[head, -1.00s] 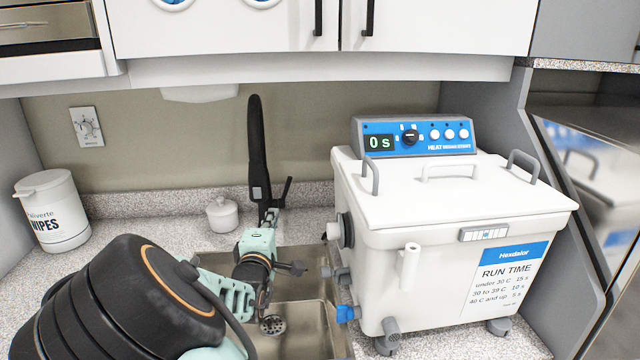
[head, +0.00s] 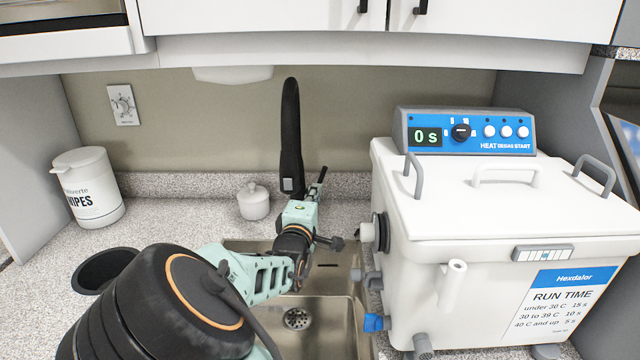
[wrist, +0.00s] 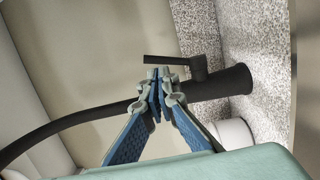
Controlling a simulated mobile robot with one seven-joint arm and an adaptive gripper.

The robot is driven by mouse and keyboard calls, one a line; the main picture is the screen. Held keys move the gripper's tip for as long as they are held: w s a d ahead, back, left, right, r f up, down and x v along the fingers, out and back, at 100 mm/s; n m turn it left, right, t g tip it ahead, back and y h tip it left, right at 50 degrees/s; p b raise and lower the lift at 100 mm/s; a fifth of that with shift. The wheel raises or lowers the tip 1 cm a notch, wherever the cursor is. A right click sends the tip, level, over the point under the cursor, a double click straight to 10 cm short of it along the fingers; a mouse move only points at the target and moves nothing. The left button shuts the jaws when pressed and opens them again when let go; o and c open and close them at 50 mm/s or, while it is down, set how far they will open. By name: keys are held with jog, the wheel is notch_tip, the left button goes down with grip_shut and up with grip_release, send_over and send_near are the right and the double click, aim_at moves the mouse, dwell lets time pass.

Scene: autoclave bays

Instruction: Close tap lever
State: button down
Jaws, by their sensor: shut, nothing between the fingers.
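The tap (head: 291,130) is a tall black gooseneck behind the sink. Its black lever (head: 320,183) sticks up and slightly right beside the tap body. The wrist view shows the tap (wrist: 228,84) lying across the picture and the lever (wrist: 168,59) as a thin bar on a short stub. My gripper (wrist: 161,76) is shut and empty, its fingertips between the lever bar and the tap body. I cannot tell whether they touch either.
A steel sink (head: 345,285) lies below my arm. A white heated tank (head: 470,270) stands close on the right, with knobs and a blue valve facing the sink. A wipes tub (head: 90,190) and a small white jar (head: 253,203) stand on the counter at left.

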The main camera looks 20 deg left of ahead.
aim_at(322, 175)
jog(key=w, duration=0.5)
jog(key=shift+a, duration=0.15)
jog(key=shift+w, duration=0.25)
jog(key=shift+w+r+p, duration=0.25)
jog(key=shift+w+p, duration=0.1)
jog(key=shift+w+a+f, duration=0.1)
